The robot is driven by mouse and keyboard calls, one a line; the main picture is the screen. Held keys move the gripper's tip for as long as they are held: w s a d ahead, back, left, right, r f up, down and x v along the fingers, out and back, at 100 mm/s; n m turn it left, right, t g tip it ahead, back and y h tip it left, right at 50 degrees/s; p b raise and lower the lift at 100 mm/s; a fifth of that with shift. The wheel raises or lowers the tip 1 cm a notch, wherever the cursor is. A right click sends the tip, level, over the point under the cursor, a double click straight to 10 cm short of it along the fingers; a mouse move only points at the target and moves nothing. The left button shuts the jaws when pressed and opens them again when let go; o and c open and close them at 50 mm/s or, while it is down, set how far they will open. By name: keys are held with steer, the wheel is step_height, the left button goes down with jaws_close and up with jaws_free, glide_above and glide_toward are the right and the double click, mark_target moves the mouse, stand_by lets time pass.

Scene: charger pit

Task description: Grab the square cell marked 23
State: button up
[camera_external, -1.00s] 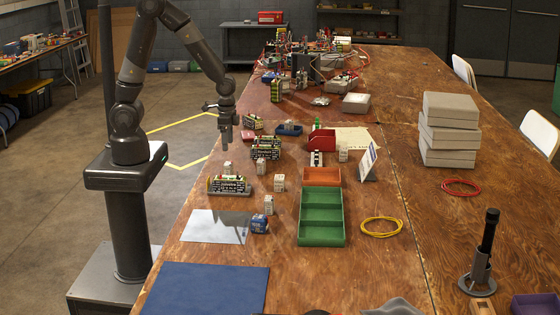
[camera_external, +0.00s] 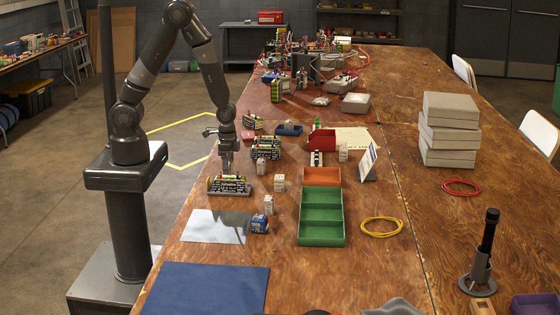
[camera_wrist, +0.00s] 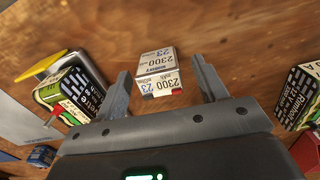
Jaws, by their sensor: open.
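The square cell marked 23 (camera_wrist: 158,68) is a white block printed with 2300 and a blue 23, with a red patch on its near face. In the wrist view it stands on the wooden table between and just beyond my gripper's two spread fingers. My gripper (camera_external: 227,170) is open and points down over the table, low beside a charger block (camera_external: 229,187). In the external view the cell is hidden behind my fingers. In the wrist view a gap shows on each side of the cell, and neither finger visibly touches it.
Chargers flank my gripper in the wrist view, on the left (camera_wrist: 72,95) and right (camera_wrist: 300,97). Similar white cells stand nearby (camera_external: 261,168), (camera_external: 279,183), (camera_external: 268,204). A green tray (camera_external: 321,241) and orange bin (camera_external: 321,177) stand to the right.

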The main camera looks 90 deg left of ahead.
steer(key=shift+f, duration=0.1)
steer(key=c, duration=1.1)
steer(key=shift+c, duration=0.2)
